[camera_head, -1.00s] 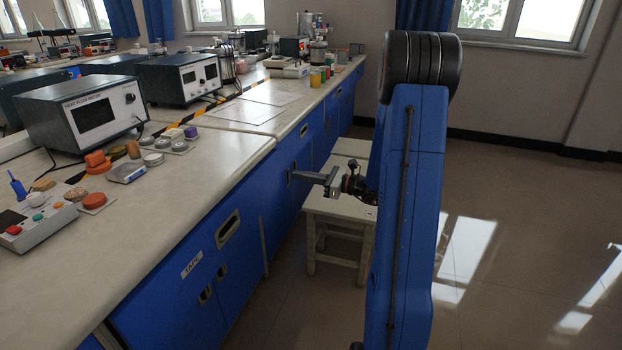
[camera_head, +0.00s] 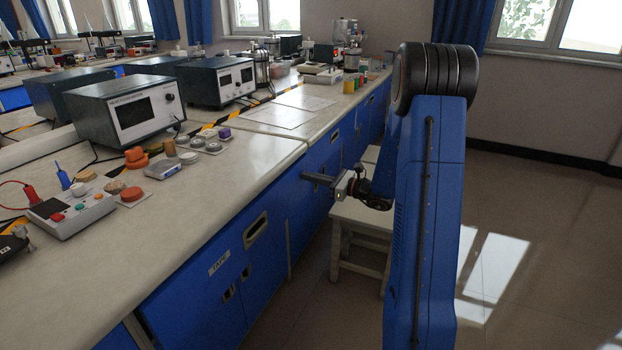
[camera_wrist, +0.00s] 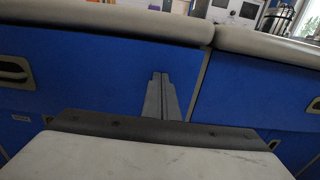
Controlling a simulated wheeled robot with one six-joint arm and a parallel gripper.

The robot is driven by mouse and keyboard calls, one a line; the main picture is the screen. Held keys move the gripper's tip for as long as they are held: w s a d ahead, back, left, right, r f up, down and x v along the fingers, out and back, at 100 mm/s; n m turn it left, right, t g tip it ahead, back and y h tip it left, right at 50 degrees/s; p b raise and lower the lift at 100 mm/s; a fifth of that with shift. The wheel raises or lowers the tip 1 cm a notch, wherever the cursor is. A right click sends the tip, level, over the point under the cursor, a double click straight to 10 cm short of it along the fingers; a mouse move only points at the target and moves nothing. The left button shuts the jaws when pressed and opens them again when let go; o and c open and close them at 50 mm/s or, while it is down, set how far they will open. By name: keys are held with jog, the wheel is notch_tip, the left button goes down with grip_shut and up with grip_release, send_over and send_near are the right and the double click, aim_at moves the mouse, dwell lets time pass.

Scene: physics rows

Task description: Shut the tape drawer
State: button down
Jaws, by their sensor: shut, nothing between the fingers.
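The blue tape drawer (camera_head: 200,275) is in the cabinet front under the near countertop, with a pale TAPE label (camera_head: 219,263) and a recessed handle (camera_head: 255,230). Its front looks flush or nearly so; I cannot tell whether a small gap remains. My gripper (camera_head: 308,177) is shut and empty, in front of the cabinet near the far end of this drawer. In the wrist view, the closed fingers (camera_wrist: 160,80) point at the blue drawer front (camera_wrist: 95,85), right of its handle (camera_wrist: 14,72). Contact cannot be told.
The countertop edge (camera_wrist: 110,15) overhangs the drawer fronts. Another blue front (camera_wrist: 255,90) lies right of a narrow seam in the wrist view. A white stool (camera_head: 360,220) stands below and beyond my gripper. Open floor (camera_head: 530,230) lies to the right.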

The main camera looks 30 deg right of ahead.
aim_at(299, 173)
jog(key=shift+a, duration=0.1)
jog(key=x, duration=0.4)
jog(key=shift+w+r, duration=0.1)
jog(key=shift+w, duration=0.05)
